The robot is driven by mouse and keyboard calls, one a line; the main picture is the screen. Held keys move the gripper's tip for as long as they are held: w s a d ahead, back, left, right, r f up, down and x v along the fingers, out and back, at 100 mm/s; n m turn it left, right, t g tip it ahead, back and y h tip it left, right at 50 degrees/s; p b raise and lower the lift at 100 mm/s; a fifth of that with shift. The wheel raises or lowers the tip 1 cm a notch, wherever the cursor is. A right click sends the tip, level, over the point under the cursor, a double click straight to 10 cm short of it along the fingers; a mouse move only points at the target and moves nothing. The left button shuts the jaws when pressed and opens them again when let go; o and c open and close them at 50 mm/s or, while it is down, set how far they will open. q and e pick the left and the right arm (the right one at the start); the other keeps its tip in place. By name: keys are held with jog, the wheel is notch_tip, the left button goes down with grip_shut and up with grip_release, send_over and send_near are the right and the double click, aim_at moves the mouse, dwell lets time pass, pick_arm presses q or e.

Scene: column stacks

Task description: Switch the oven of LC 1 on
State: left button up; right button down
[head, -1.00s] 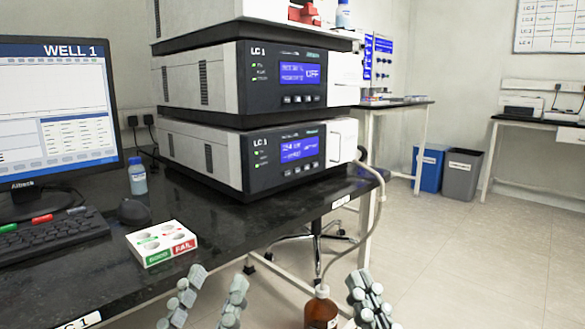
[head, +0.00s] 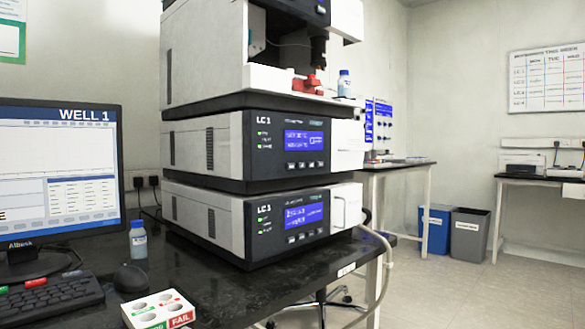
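The LC 1 stack stands on the black bench in the head view. Its middle module (head: 255,155) has a dark front marked LC 1, a lit blue display (head: 304,141), small lights at the left and a row of small buttons (head: 305,165) below. The lower module (head: 256,235) has a similar front with a blue display (head: 304,216) and buttons. The display text is too blurred to read surely, and I cannot tell from labels which module is the oven. Neither of my grippers is in view.
The top unit (head: 203,60) carries a red part (head: 308,84) and a small blue-capped bottle (head: 344,83). A monitor (head: 62,170), keyboard (head: 45,297), mouse (head: 131,279), bottle (head: 138,240) and white PASS/FAIL block (head: 158,310) occupy the bench's left. A pale tube (head: 388,265) hangs at the right corner.

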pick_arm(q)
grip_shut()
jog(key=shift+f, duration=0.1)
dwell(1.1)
